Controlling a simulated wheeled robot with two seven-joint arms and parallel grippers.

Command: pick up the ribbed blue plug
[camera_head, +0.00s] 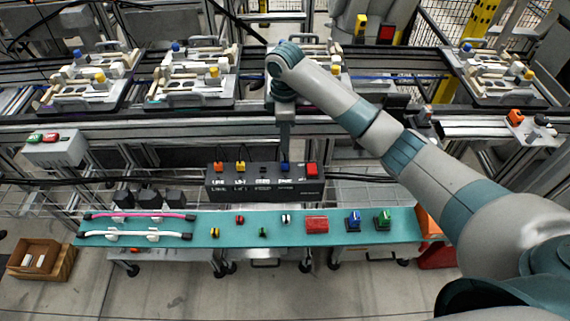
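No ribs can be made out on any blue thing at this size. A blue piece (353,220) stands on the teal shelf (335,234), right of its middle, just left of a green piece (382,219). A small blue part (285,167) also shows on top of the dark control box (262,185). My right gripper (285,150) points down, just above that blue part in the picture. Its fingers are too small and dark to show whether they are open or shut, and whether it touches the part is unclear. My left gripper is not in view.
Pallet fixtures (190,92) with blue and yellow knobs stand on the conveyor behind. The shelf also holds a red block (317,224), small coloured parts and pink and white cables (140,215). A cardboard box (40,259) sits on the floor at left.

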